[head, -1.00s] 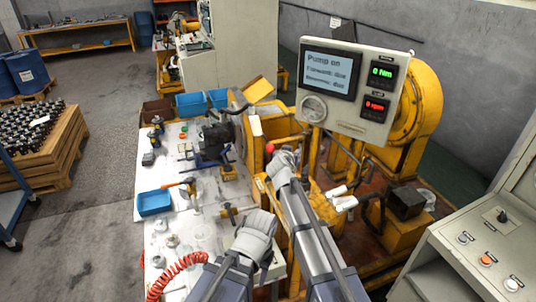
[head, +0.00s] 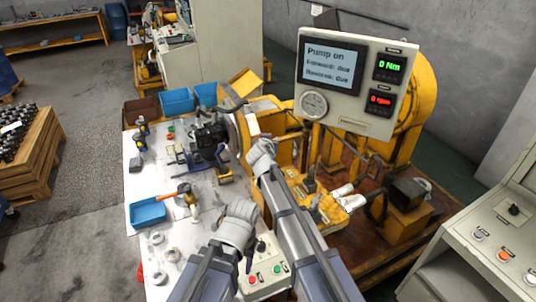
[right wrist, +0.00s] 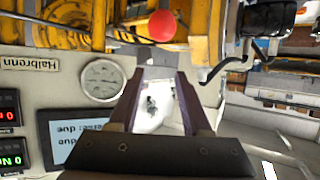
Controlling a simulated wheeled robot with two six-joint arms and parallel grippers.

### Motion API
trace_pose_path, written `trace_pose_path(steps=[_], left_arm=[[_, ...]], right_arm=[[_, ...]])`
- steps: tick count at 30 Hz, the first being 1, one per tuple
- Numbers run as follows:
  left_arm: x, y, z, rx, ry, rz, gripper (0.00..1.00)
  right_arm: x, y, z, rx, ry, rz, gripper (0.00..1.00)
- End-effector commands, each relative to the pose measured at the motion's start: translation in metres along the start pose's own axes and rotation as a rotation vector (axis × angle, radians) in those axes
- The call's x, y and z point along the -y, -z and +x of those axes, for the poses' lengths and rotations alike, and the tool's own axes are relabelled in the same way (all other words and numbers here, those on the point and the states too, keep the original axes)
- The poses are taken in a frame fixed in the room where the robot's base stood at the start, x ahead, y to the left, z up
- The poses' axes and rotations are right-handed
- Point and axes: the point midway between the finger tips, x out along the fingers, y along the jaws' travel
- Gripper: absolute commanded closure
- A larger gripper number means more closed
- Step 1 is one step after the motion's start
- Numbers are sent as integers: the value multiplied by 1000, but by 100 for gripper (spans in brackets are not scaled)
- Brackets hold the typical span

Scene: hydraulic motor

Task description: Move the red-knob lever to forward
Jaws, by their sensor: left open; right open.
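The red knob (right wrist: 162,25) of the lever shows in the right wrist view, just beyond my right gripper's fingertips and roughly in line with the gap between them. In the head view the knob is hidden behind my right gripper (head: 262,150), which is at the yellow machine. My right gripper (right wrist: 160,74) is open, with nothing held between its fingers. The lever's position cannot be told. My left gripper (head: 241,210) is open and empty over the white bench, left of my right arm.
A display panel (head: 346,115) reading "Pump on" stands above the yellow machine. A button box (head: 264,277) sits at the bench's front. The white bench (head: 143,190) carries a blue bin (head: 148,214), a vise and several parts. A grey console (head: 455,240) stands at the right.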

Motion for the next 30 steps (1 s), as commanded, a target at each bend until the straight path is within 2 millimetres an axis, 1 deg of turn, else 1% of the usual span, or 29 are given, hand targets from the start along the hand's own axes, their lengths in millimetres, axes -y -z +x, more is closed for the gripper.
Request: trace_pose_path(steps=[1,8,14,27,30], left_arm=[[-1,0,6,0,0,0,50],[-2,1,17,0,0,0,50],[-3,2,32,0,0,0,50],[-9,5,89,0,0,0,50],[-9,6,96,0,0,0,50]], right_arm=[[0,-6,2,0,0,0,52],[0,-16,6,0,0,0,52],[0,-30,12,0,0,0,52],[0,-83,34,0,0,0,52],[0,-89,37,0,0,0,52]])
